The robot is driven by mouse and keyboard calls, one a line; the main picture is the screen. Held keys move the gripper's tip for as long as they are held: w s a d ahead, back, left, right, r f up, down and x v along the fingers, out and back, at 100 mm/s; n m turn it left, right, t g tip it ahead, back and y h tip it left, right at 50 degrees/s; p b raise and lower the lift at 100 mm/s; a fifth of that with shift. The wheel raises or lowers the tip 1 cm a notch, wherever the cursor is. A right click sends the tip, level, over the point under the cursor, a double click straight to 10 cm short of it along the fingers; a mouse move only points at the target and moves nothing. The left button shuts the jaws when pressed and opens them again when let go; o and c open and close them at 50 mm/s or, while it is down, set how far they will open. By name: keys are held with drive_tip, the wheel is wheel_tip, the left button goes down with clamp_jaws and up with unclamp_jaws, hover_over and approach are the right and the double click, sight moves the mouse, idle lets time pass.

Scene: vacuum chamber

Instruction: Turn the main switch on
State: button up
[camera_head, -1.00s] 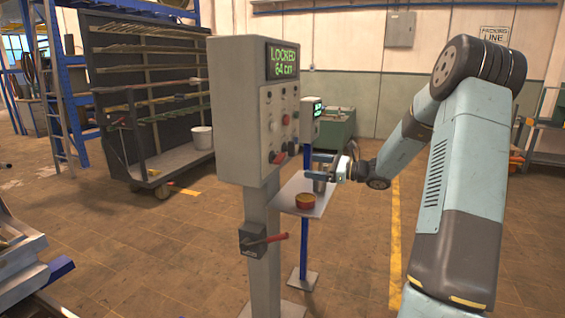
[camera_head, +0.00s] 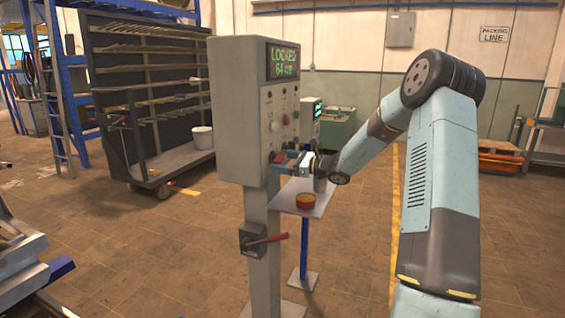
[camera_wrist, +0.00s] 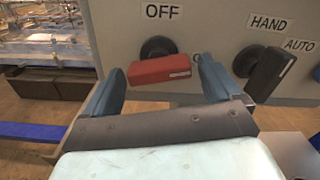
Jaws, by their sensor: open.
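The grey control cabinet (camera_head: 238,110) stands on a post, and its display (camera_head: 283,60) reads "LOCKED" above a line that seems to read 64 or 61. A red rotary switch handle (camera_wrist: 160,69) sits on a black knob under an "OFF" label (camera_wrist: 162,12) in the wrist view. It lies nearly level, slightly tilted. My gripper (camera_wrist: 155,82) is open, with one blue-grey finger on each side of the red handle. Whether the fingers touch it I cannot tell. In the head view my gripper (camera_head: 284,160) is at the cabinet's lower face, partly hiding the switch there.
A black selector (camera_wrist: 268,72) marked "HAND" and "AUTO" sits close on the right in the wrist view. A small shelf (camera_head: 322,201) holds a red-and-yellow round object (camera_head: 306,201) under my forearm.

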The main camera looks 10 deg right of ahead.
drive_tip(key=shift+w+a, duration=0.3)
drive_tip(key=shift+a, duration=0.15)
drive_tip(key=c, duration=1)
drive_tip(key=shift+o, duration=0.2)
drive_tip(key=shift+s+f+m, duration=0.1)
drive_tip(key=shift+s+m, duration=0.05)
drive_tip(key=shift+m, duration=1.35)
drive_tip(key=o, duration=1)
drive_tip(key=shift+c, duration=0.2)
drive_tip(key=v, duration=1.3)
drive_tip(key=shift+s+d, duration=0.2)
drive_tip(key=shift+d, duration=0.15)
